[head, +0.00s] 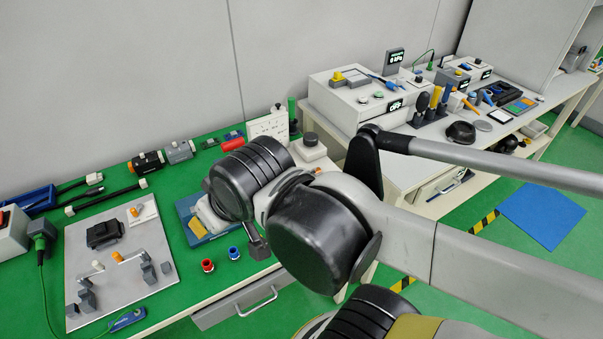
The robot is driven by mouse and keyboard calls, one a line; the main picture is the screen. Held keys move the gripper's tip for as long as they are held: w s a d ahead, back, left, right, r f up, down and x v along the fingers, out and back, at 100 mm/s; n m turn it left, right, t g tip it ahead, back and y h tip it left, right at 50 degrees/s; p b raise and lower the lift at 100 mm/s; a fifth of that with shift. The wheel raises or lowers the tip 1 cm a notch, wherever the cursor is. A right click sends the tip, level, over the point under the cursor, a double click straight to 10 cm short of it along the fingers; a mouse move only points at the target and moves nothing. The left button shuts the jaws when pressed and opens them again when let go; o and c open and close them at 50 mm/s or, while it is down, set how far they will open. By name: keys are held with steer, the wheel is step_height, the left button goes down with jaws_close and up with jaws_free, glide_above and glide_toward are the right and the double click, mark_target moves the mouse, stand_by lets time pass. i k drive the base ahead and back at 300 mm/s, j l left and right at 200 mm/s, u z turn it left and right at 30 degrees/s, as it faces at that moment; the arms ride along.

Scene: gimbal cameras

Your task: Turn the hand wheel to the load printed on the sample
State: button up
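I cannot pick out the hand wheel or a sample with a printed load; my arm hides the middle of the scene. A small dark display (395,57) stands on the back bench and seems to read 0 with a unit, too small to be sure. A dark finger-like part of my gripper (258,246) shows below my wrist, over the front edge of the green bench. The rest of the gripper is hidden, and I cannot see whether it is open or holds anything.
The green-topped bench (185,268) carries a grey plate (145,280) with fixtures, a blue tray (196,237), a red ring (208,265) and a blue ring (234,253). The back bench holds a white instrument box (340,100) and several tools. A blue floor mat (542,215) lies right.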

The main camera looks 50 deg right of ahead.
mark_target(310, 138)
steer(key=z, duration=0.35)
steer(key=k+l+z, duration=0.1)
steer(key=z, duration=0.25)
steer(key=l+z, duration=0.15)
steer(key=z, duration=0.25)
